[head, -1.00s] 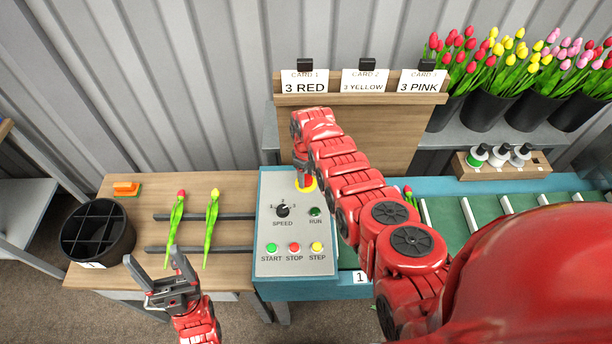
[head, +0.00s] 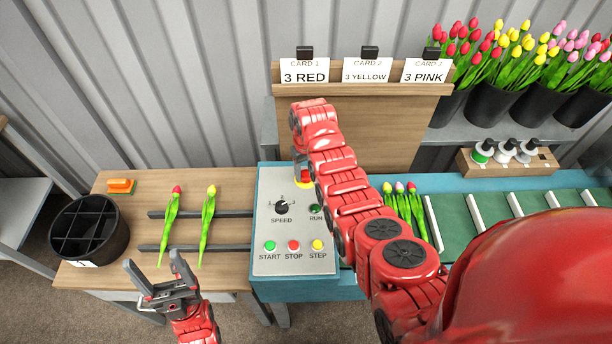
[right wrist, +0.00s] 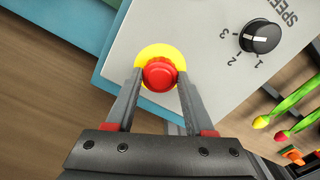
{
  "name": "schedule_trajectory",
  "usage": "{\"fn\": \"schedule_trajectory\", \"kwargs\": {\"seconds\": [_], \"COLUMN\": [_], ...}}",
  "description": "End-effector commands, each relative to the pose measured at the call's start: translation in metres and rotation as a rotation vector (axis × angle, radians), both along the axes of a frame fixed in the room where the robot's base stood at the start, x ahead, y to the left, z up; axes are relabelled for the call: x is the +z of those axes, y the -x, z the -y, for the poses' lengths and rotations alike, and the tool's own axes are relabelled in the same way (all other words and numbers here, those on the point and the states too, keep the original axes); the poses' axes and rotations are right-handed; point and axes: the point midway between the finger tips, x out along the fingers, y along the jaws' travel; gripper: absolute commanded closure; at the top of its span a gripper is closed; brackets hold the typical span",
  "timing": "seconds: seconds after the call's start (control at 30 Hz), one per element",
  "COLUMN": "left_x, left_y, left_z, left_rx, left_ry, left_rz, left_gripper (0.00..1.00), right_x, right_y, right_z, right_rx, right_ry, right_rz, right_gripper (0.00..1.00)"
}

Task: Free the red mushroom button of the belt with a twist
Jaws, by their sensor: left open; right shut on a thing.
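The red mushroom button (right wrist: 160,74) sits on a yellow disc at the corner of the grey control panel (right wrist: 205,50). In the right wrist view my right gripper (right wrist: 160,82) has a finger on each side of the button and is shut on it. In the head view my right arm hides most of the button; part of the yellow disc (head: 304,185) shows below the wrist. My left gripper (head: 155,272) is open and empty in front of the wooden table, at the lower left.
The panel also has a speed knob (head: 281,207), a run lamp (head: 315,209) and start, stop and step buttons. Two tulips (head: 208,225) lie across dark rails on the table. A black divided bucket (head: 90,230) stands left. Several tulips lie on the green belt (head: 455,215).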

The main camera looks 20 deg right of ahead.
Motion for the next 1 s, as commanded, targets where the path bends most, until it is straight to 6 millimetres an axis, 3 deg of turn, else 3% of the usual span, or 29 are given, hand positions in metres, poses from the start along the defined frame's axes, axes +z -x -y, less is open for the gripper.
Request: {"fn": "schedule_trajectory", "kwargs": {"seconds": [0.1, 0.33, 0.97, 1.0], "left_x": [-0.015, -0.027, -0.031, -0.031], "left_y": [0.000, 0.000, 0.000, 0.000], "left_z": [0.000, 0.000, 0.000, 0.000], "left_rx": [0.000, 0.000, 0.000, 0.000], "left_ry": [0.000, 0.000, 0.000, 0.000], "left_rz": [0.000, 0.000, 0.000, 0.000], "left_gripper": [0.26, 0.26, 0.26, 0.26], "right_x": [-0.004, -0.003, 0.000, 0.000], "right_y": [-0.001, -0.001, 0.000, 0.000], "right_z": [0.000, 0.000, 0.000, 0.000], "right_rx": [-0.074, -0.181, -0.229, -0.229], "right_ry": [0.001, 0.000, 0.000, 0.000], "right_rz": [0.005, 0.003, 0.001, 0.001], "right_gripper": [1.00, 1.00, 1.00, 0.39]}}
